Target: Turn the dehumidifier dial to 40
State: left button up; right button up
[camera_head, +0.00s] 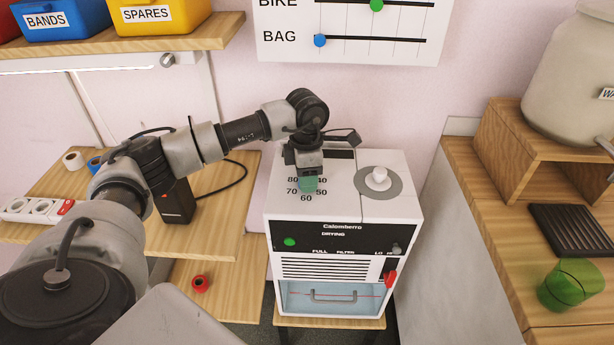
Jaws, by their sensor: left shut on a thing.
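The dehumidifier (345,200) is a white box with a black front panel, standing on a small wooden stand. On its top, the numbers 80, 70, 60, 50 and 40 ring the dial (307,185), of which only a greenish part shows under my left gripper. My left gripper (307,176) points down over the dial and is shut on it. The gripper hides most of the dial and any pointer, so I cannot tell its setting. My right gripper is not in view.
A white knob (379,179) on a grey disc sits right of the dial. A shelf with bins (150,18) and a slider board (350,38) are above. A wooden counter (470,200) with a green cup (570,286) stands at right. A power strip (35,209) lies left.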

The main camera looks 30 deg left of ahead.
pick_arm(q)
jog(key=shift+n, duration=0.5)
jog(key=o, duration=0.9)
jog(key=r, duration=0.7)
jog(key=r+b, duration=0.1)
jog(key=r, duration=0.2)
jog(key=shift+w+a+r, duration=0.25)
jog(key=shift+a+r, duration=0.05)
jog(key=shift+r, duration=0.1)
jog(key=shift+d, duration=0.1)
